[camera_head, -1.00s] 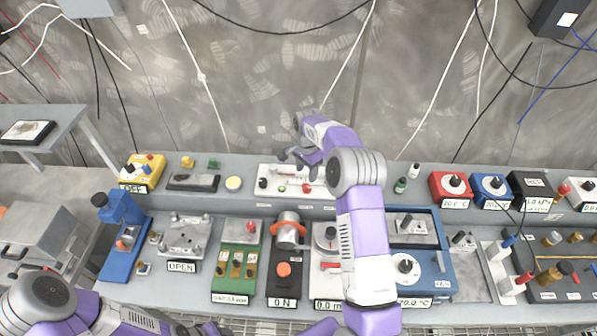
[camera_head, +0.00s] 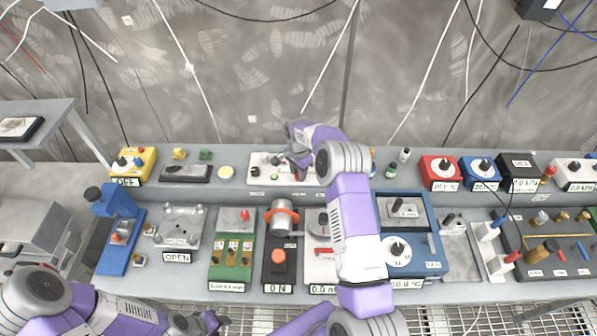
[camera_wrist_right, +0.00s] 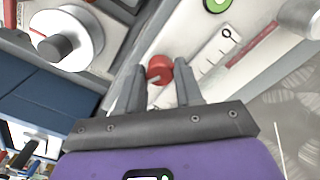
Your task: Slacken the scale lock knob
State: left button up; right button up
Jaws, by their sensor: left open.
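A white panel (camera_head: 262,172) with a printed scale stands on the back shelf. In the right wrist view the panel (camera_wrist_right: 206,55) carries a small red knob (camera_wrist_right: 159,70) by the ruler-like scale. I cannot read which knob is labelled as the scale lock. My right gripper (camera_head: 298,165) reaches down over this panel. In the wrist view its fingers (camera_wrist_right: 160,92) are apart, with the red knob between their tips and narrow gaps beside it. My left gripper (camera_head: 208,323) is open and empty at the front edge of the bench, low in the head view.
A black knob on a white dial (camera_wrist_right: 60,46) sits left of my right fingers. A green button (camera_wrist_right: 216,4) lies near the panel's far edge. Red (camera_head: 440,172) and blue (camera_head: 480,172) knob boxes stand to the right. Several devices crowd the front row.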

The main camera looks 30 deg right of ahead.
grip_shut()
jog(key=shift+n, duration=0.3)
jog(key=n+b, duration=0.2)
jog(key=n, duration=0.1)
jog(key=shift+f+b, duration=0.1)
jog(key=shift+b, duration=0.25)
jog(key=n+b, duration=0.1)
jog(key=n, duration=0.2)
jog(key=shift+n, duration=0.4)
jog(key=n+b, duration=0.1)
jog(key=n, duration=0.4)
jog(key=shift+b, duration=0.3)
jog(key=n, duration=0.6)
jog(key=shift+n, duration=0.4)
